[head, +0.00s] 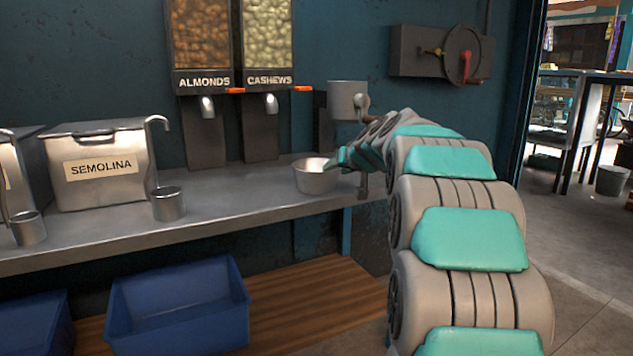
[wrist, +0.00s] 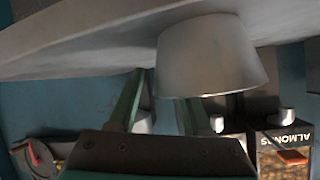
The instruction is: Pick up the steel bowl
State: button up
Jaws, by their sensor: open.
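The steel bowl (head: 314,182) stands upright on the grey counter, near its right end. My gripper (head: 343,160) is at the bowl's right rim in the head view, and my arm reaches in from the right. In the wrist view the scene is upside down, and the bowl (wrist: 212,62) fills the upper middle. My gripper (wrist: 165,98) is open there. One finger shows left of the bowl, apart from it in the picture. The other finger's tip is hidden behind the bowl, so I cannot tell whether it touches.
The counter (head: 235,195) carries a semolina bin (head: 100,180) and a small metal cup (head: 168,204) at left. Almond (head: 203,60) and cashew (head: 266,60) dispensers stand behind. A grinder (head: 347,100) stands behind my gripper. A blue crate (head: 178,310) sits below.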

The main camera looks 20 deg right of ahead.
jog(key=shift+w+f, duration=0.25)
jog(key=shift+w, duration=0.3)
jog(key=shift+c, duration=0.3)
grip_shut()
